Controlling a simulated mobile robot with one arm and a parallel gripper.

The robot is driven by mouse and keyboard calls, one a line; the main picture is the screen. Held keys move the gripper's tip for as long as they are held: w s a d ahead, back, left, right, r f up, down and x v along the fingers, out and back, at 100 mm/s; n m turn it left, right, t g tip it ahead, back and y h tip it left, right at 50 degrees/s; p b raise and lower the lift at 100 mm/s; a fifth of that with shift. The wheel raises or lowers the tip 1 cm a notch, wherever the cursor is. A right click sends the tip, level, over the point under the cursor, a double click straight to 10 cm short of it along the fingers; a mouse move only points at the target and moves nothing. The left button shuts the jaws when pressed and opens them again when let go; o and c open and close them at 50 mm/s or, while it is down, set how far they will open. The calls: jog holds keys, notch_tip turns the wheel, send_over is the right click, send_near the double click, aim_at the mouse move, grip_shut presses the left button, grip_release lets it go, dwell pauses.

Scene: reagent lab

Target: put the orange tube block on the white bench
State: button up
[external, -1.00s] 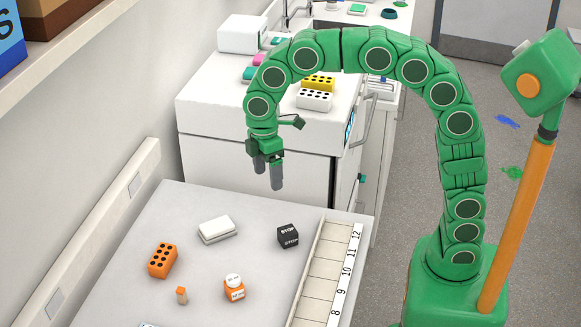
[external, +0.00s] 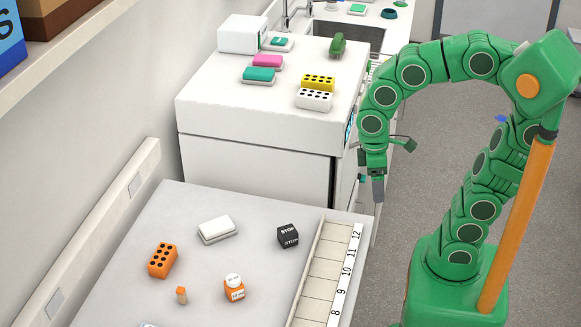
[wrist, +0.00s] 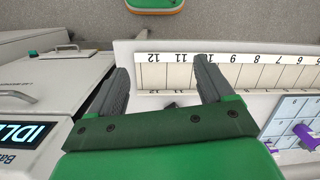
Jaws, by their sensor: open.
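The orange tube block (external: 162,260), with black holes on top, sits on the left part of the pale bench top (external: 120,295) in the external view. It does not show in the wrist view. My gripper (external: 374,187) hangs pointing down past the right edge of this bench, far from the block. In the wrist view my gripper (wrist: 160,80) has its two grey fingers wide apart with nothing between them. A numbered strip of compartments (wrist: 230,75) lies beyond the fingers.
Behind is a taller white unit (external: 255,115) carrying yellow (external: 318,82) and white (external: 314,99) tube blocks.

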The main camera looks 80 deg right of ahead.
jog(key=s+d+f+m, duration=0.1)
jog(key=s+f+m, duration=0.1)
jog(key=s, duration=0.6)
jog(key=shift+d+f, duration=0.35)
jog(key=shift+f, duration=0.05)
dwell(0.6)
